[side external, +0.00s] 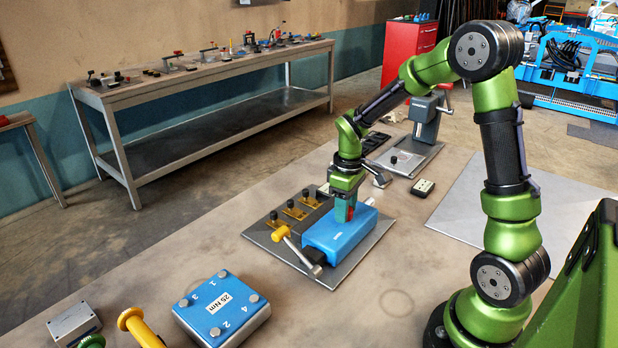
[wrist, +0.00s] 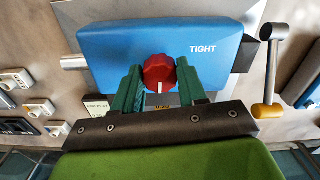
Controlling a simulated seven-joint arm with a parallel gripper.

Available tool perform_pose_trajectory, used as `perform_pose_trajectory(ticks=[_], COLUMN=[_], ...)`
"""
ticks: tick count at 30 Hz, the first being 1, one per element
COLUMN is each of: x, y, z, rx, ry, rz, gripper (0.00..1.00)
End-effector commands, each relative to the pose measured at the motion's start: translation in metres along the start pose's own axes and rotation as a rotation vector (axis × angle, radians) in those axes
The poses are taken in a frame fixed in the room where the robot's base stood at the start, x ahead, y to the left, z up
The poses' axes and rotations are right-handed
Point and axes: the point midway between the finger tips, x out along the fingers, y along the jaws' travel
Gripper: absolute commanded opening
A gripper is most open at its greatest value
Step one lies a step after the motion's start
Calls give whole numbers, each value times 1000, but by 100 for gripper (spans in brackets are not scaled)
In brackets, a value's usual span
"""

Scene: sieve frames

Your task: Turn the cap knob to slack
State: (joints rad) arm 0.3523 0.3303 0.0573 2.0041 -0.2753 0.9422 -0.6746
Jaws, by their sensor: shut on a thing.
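The red cap knob (wrist: 158,70) sits on the blue block (wrist: 120,50), low in the middle of its face in the wrist view. A white line on the knob points down in that view, toward my gripper's body. The word TIGHT is printed on the block, right of the knob. No slack marking can be read. My gripper (wrist: 159,74) is shut on the knob, one green finger on each side. In the side view my gripper (side external: 345,207) reaches down onto the blue block (side external: 325,240), and its fingers mostly hide the knob.
Small yellow fixtures (side external: 295,209) stand on the grey plate (side external: 265,235) behind. A blue 25 Nm block (side external: 220,310) is in front.

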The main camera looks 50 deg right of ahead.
Motion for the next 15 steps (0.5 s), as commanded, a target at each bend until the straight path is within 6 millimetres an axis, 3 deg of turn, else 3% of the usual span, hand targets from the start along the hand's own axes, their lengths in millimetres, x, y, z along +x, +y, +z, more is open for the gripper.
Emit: perform_pose_trajectory(ticks=[1, 6, 15], x=[-2, -1, -3], y=[0, 0, 0], z=[0, 0, 0], rx=[4, 3, 2], ry=[0, 0, 1], rz=[-1, -1, 0], gripper=[44, 67, 67])
